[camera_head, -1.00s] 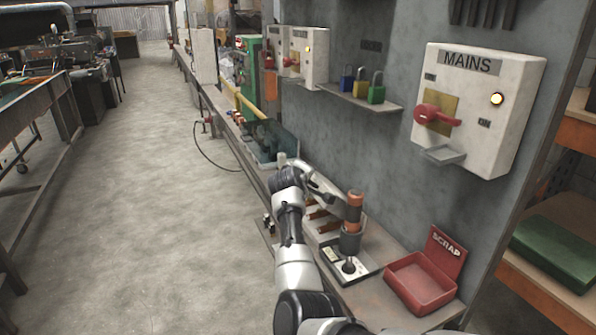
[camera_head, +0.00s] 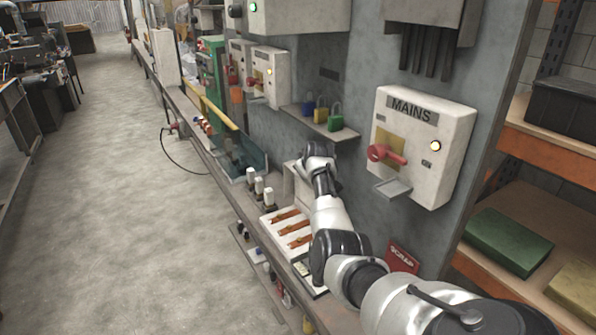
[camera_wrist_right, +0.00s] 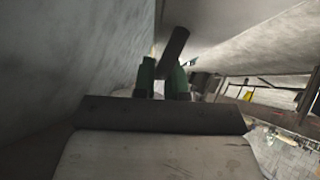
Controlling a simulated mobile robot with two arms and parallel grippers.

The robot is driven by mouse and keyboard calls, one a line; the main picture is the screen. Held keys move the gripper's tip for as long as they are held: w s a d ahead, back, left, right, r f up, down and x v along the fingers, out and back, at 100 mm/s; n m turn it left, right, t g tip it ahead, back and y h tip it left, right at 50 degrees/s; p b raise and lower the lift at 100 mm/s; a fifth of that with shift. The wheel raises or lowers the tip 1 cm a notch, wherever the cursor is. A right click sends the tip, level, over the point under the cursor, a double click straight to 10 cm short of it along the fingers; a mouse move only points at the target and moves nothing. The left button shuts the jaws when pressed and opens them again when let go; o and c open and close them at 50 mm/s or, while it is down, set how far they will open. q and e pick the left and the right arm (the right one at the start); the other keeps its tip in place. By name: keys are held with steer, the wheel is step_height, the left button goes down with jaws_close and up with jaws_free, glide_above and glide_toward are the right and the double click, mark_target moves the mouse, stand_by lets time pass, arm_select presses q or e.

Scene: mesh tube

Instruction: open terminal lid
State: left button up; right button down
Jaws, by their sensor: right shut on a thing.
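The terminal box with its orange-brown copper bars (camera_head: 292,228) stands open on the bench in the head view. A pale upright panel, which looks like the terminal lid (camera_head: 290,184), stands behind the bars, partly hidden by my right arm. My right wrist is beside the top of this panel; its fingers are hidden in the head view. In the right wrist view, the green fingertips of my right gripper (camera_wrist_right: 163,80) are closed on a dark bar (camera_wrist_right: 174,52), which looks like the lid's handle. My left gripper is out of view.
The MAINS box (camera_head: 420,148) with its red handle is on the wall right of my arm. A shelf with several padlocks (camera_head: 320,115) is above the wrist. White-topped posts (camera_head: 259,189) stand left of the bars. The red SCRAP box (camera_head: 402,257) is partly hidden by my arm.

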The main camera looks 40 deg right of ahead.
steer(key=shift+s+d, duration=0.2)
steer(key=shift+d, duration=0.7)
steer(key=c, duration=1.2)
jaws_free()
steer(key=shift+o, duration=0.2)
steer(key=shift+s+a+r+b, duration=0.2)
steer(key=shift+s+r+b, duration=0.1)
steer(key=shift+s+b, duration=0.05)
steer(key=s+a+b, duration=0.2)
steer(key=s+a, duration=0.4)
steer(key=s, duration=0.4)
steer(key=shift+a+r, duration=0.15)
steer(key=shift+a, duration=0.25)
